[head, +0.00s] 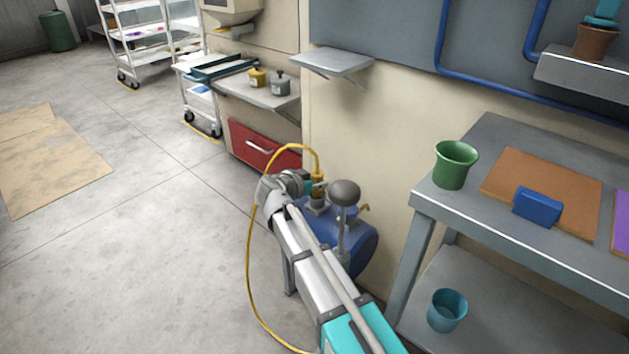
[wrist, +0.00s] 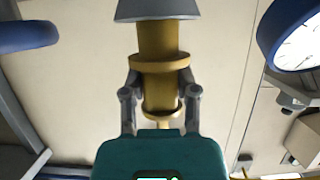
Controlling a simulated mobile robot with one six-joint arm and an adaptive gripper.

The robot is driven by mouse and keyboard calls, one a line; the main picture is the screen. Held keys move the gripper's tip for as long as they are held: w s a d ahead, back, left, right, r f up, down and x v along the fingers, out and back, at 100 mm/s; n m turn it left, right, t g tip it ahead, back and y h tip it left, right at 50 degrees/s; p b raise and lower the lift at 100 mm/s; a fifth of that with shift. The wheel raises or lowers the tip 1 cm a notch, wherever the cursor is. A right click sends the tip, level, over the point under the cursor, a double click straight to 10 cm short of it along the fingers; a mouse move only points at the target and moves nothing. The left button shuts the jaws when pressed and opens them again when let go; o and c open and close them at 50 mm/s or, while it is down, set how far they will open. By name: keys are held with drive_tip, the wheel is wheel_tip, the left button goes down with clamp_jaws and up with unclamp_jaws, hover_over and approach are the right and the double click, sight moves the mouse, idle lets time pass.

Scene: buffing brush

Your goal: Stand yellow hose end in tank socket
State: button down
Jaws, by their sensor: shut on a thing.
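The yellow hose end (head: 318,177) is held upright above the blue tank (head: 362,246) in the head view. My gripper (head: 318,186) is shut on it, with one finger on each side of the hose end in the wrist view (wrist: 160,98). The grey tank socket (head: 317,208) is just below the hose end. In the wrist view the socket's flared rim (wrist: 157,11) meets the hose end and hides its tip. How deep the tip sits cannot be told. The yellow hose (head: 249,255) loops up from the gripper, then down to the floor.
A dark round knob on a post (head: 344,194) stands close right of my gripper. A steel workbench (head: 465,215) with a green pot (head: 456,164) is to the right. A white dial (wrist: 300,40) shows in the wrist view. Open floor lies left.

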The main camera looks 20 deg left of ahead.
drive_tip(key=shift+f+b, duration=0.4)
drive_tip(key=shift+f, duration=0.1)
drive_tip(key=shift+c, duration=1.5)
unclamp_jaws()
drive_tip(key=shift+s, duration=0.15)
